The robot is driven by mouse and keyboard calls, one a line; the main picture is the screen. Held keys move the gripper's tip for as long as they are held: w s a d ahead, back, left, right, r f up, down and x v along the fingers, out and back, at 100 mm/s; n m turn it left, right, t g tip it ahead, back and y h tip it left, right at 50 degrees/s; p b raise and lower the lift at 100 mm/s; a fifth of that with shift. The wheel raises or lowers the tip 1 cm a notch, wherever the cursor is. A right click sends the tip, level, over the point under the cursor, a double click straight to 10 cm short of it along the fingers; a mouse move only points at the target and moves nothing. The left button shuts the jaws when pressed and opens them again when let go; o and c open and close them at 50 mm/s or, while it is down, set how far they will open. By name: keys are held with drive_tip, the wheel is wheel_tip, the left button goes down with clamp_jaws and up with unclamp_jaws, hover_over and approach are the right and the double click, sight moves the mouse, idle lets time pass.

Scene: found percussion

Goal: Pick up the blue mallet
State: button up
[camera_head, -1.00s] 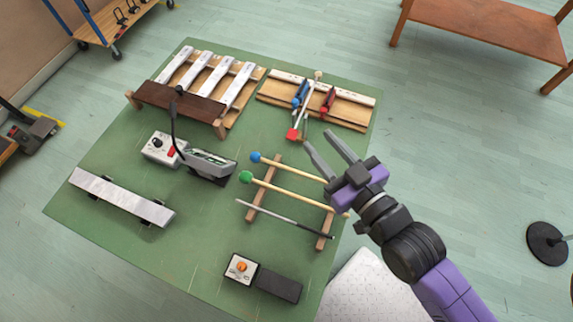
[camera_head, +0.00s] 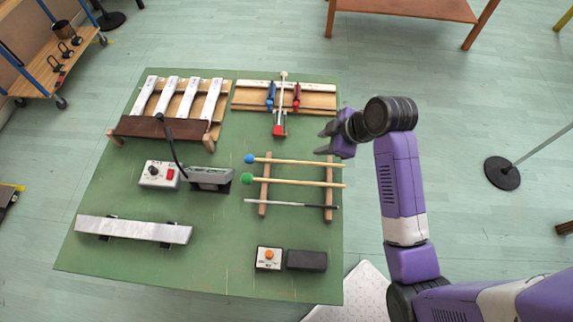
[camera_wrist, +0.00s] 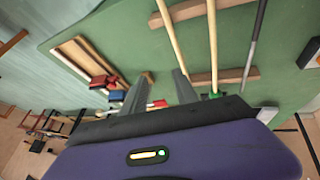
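The blue mallet has a blue ball head (camera_head: 249,159) and a pale wooden stick (camera_head: 300,161). It lies across two wooden rails, the farthest of the sticks there. In the wrist view its stick (camera_wrist: 172,38) runs down toward one of my fingers, and its blue head is hidden. My gripper (camera_head: 322,143) is open and empty, just beyond the stick's right part and near the right rail. In the wrist view the two fingers (camera_wrist: 158,86) stand apart with nothing between them.
The green mallet (camera_head: 247,179) and a thin dark rod (camera_head: 300,204) lie parallel on the left rail (camera_head: 265,189) and right rail (camera_head: 329,190). A wooden board with red and blue clamps (camera_head: 315,101) lies beyond. A control box (camera_head: 160,174) stands to the left.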

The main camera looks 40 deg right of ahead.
sight(310, 163)
drive_tip(key=shift+n+g+y, duration=0.4)
drive_tip(key=shift+n+g, duration=0.2)
drive_tip(key=shift+n, duration=0.3)
drive_tip(key=shift+w+a+f+p, duration=0.15)
drive_tip(key=shift+a+f, duration=0.3)
drive_tip(key=shift+f, duration=0.95)
drive_tip(key=shift+a+f+p, duration=0.2)
drive_tip(key=shift+a+f, duration=0.2)
drive_tip(key=shift+f, duration=1)
drive_tip(key=shift+w+a+f+p, duration=0.15)
drive_tip(key=shift+a+f, duration=0.3)
drive_tip(key=shift+f, duration=0.95)
drive_tip(key=shift+s, duration=0.1)
clamp_jaws()
